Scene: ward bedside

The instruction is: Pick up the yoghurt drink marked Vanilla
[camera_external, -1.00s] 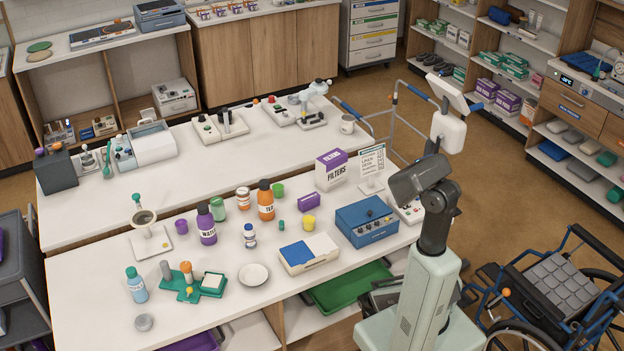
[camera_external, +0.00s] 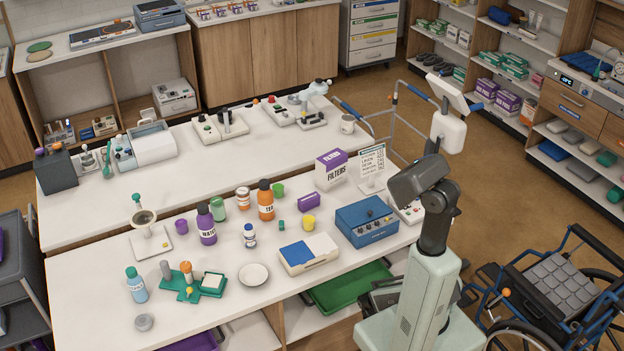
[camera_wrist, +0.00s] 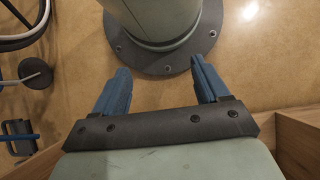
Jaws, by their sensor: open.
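I cannot read the word Vanilla on any bottle. Candidates on the near white table in the external view are a small white bottle with a blue cap (camera_external: 250,237) near the middle and a pale blue bottle with a teal cap (camera_external: 136,286) at the left front. Their labels are too small to read. My gripper (camera_wrist: 158,75) shows in the wrist view, with its blue fingers apart and nothing between them. It points down at the floor and my own base, away from the bottles. In the external view my arm is folded over its column and the fingers cannot be made out.
A purple WATER bottle (camera_external: 206,224) and an orange TEA bottle (camera_external: 265,200) stand near the small white one. A white dish (camera_external: 254,275), a blue-lidded box (camera_external: 309,252), a blue device (camera_external: 367,222) and a FILTERS carton (camera_external: 331,169) also occupy the table. The front middle is partly clear.

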